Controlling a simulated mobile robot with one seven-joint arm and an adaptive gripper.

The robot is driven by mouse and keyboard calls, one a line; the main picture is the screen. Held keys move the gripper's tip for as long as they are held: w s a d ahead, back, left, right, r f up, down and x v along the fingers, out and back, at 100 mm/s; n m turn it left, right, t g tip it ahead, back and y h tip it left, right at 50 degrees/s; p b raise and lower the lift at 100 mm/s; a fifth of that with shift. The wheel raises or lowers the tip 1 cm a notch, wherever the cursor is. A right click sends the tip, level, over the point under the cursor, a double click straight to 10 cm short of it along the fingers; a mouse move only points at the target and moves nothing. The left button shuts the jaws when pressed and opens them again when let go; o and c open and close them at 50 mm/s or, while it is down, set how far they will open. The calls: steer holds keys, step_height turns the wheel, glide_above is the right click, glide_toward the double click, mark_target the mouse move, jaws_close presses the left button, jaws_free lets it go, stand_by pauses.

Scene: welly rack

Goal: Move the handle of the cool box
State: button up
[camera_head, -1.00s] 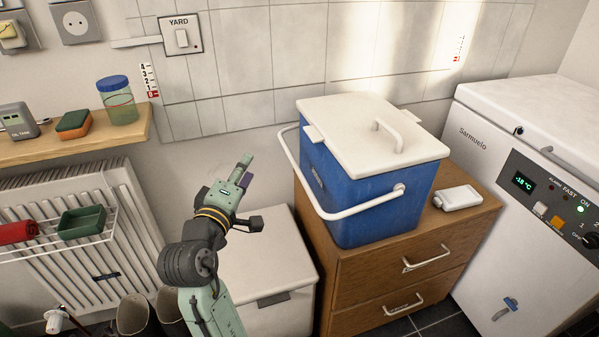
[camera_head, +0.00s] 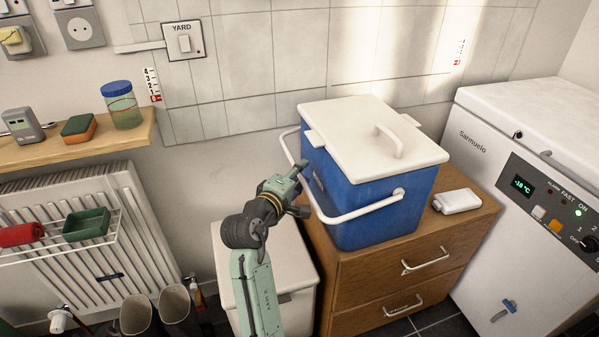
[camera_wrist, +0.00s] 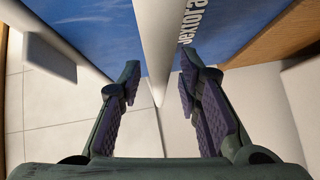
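The cool box (camera_head: 375,200) is blue with a white lid (camera_head: 360,140) and stands on a wooden drawer cabinet. Its white handle (camera_head: 368,208) is a bail hanging low around the front and left side of the box. My gripper (camera_head: 300,168) is at the left side of the box, by the handle. In the wrist view my gripper (camera_wrist: 160,100) is open, and the white handle bar (camera_wrist: 155,50) runs between its two fingers, with a visible gap on both sides. The blue wall of the box lies just beyond.
The wooden cabinet (camera_head: 345,290) has a white bottle-like item (camera_head: 457,201) on its top, right of the box. A white freezer (camera_head: 500,180) stands at the right. A white bin (camera_head: 300,310) is below my arm. A shelf (camera_head: 75,145) and radiator (camera_head: 90,240) are at the left.

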steer(key=shift+w, duration=0.1)
steer(key=shift+c, duration=0.3)
jaws_close()
stand_by(0.6)
